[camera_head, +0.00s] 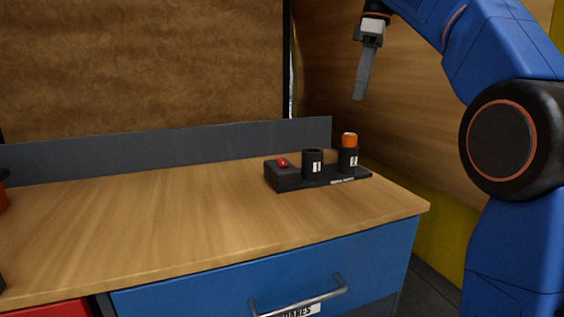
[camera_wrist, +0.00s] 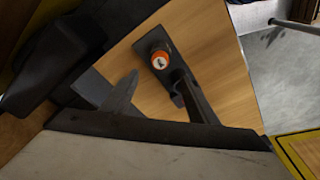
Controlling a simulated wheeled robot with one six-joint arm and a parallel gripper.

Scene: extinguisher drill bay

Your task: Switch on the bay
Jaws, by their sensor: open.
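A low black base (camera_head: 288,183) stands near the right end of the wooden counter. A red button or switch (camera_head: 282,162) sits on its left end; whether it is pressed is too small to tell. A black holder marked 1 (camera_head: 313,167) stands in the middle and looks empty. A second labelled black holder (camera_head: 348,162) at the right has an orange-topped item (camera_head: 349,140) upright in it. That orange top also shows in the wrist view (camera_wrist: 159,61). My gripper (camera_head: 359,97) is open and empty, pointing down, above and apart from the base.
The wooden counter (camera_head: 150,215) is clear left of the base, with a grey upstand (camera_head: 150,147) behind. A blue drawer (camera_head: 215,280) with a metal handle (camera_head: 310,297) is below. A wooden wall panel (camera_head: 400,130) stands at the right. A red object (camera_head: 3,192) is cut off at left.

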